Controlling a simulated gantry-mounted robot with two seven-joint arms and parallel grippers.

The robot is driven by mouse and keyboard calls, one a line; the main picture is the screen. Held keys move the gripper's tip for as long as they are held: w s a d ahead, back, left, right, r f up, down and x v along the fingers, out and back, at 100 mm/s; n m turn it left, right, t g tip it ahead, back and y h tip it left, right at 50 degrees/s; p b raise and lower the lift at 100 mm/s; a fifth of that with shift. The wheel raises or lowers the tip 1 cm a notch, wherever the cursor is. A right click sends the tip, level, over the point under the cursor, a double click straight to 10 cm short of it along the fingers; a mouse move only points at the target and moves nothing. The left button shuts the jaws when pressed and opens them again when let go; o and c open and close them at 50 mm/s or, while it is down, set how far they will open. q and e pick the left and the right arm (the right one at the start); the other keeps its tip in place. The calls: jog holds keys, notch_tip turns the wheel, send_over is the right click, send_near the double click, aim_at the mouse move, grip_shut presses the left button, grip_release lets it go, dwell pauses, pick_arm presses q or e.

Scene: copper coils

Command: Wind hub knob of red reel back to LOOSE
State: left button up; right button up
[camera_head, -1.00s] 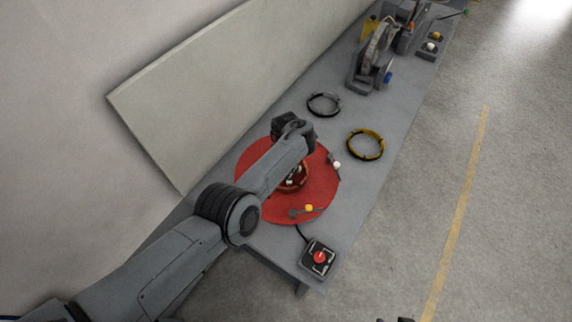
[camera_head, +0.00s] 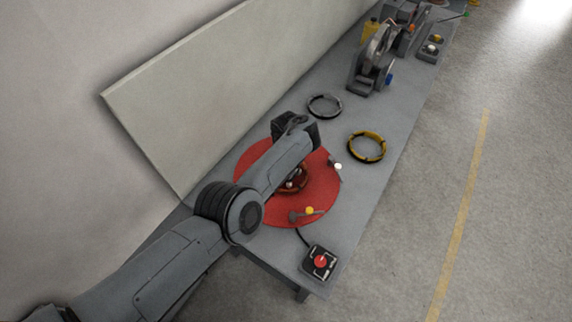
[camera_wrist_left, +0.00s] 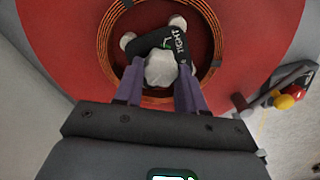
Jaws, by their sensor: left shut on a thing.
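The red reel (camera_head: 322,190) lies flat on the grey bench, partly hidden by my left arm. Its hub sits inside the orange-brown copper coil (camera_wrist_left: 206,72) in the left wrist view. The hub knob (camera_wrist_left: 160,68) has pale rounded lobes and a dark plate with the word TIGHT. My left gripper (camera_wrist_left: 158,82) has its two purple fingers on either side of the nearest pale lobe and is shut on it. In the head view the fingers are hidden behind my arm. LOOSE cannot be read in either view. My right gripper is not in view.
A black box with a red button (camera_head: 320,262) is at the bench's near corner. A yellow-tipped lever (camera_head: 309,211) and a white-tipped one (camera_head: 338,167) sit at the reel's edge. A pale panel (camera_head: 190,95) stands behind.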

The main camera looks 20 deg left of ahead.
pick_arm(q)
jog(key=o, duration=1.1)
jog(key=shift+c, duration=0.2)
notch_tip(320, 180, up, 11)
jog(key=p, duration=0.3)
jog(key=shift+p, duration=0.4)
jog(key=shift+f, duration=0.1)
